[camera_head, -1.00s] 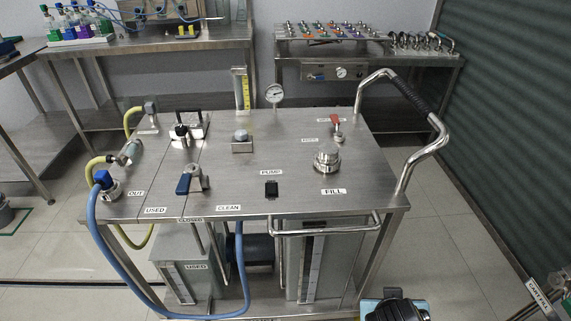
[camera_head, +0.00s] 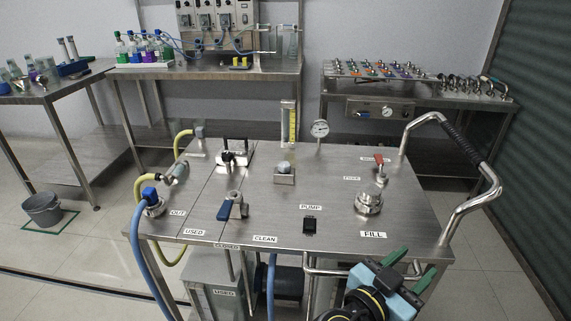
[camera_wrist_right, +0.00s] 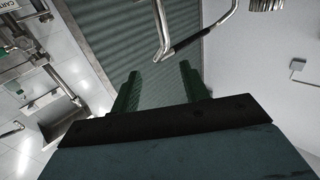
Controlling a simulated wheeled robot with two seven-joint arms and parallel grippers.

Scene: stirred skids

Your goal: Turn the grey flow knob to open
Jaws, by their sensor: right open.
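The grey flow knob (camera_head: 284,168) sits on a small metal block near the middle of the steel skid top (camera_head: 330,185). It is in clear view, but no open or closed marking is readable on it. My right gripper (camera_head: 408,268) is at the front right corner of the skid, near the FILL label, well apart from the knob. Its two green fingers are spread with nothing between them. In the right wrist view the fingers (camera_wrist_right: 159,82) are also apart and empty, and the knob is not seen there. My left gripper is not in view.
A blue-handled valve (camera_head: 233,207), a black pump switch (camera_head: 310,223), a round metal fill cap (camera_head: 369,202) and a red-handled valve (camera_head: 379,160) stand on the skid top. A gauge (camera_head: 320,129) rises behind. A tall bent handle (camera_head: 478,160) edges the right side.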

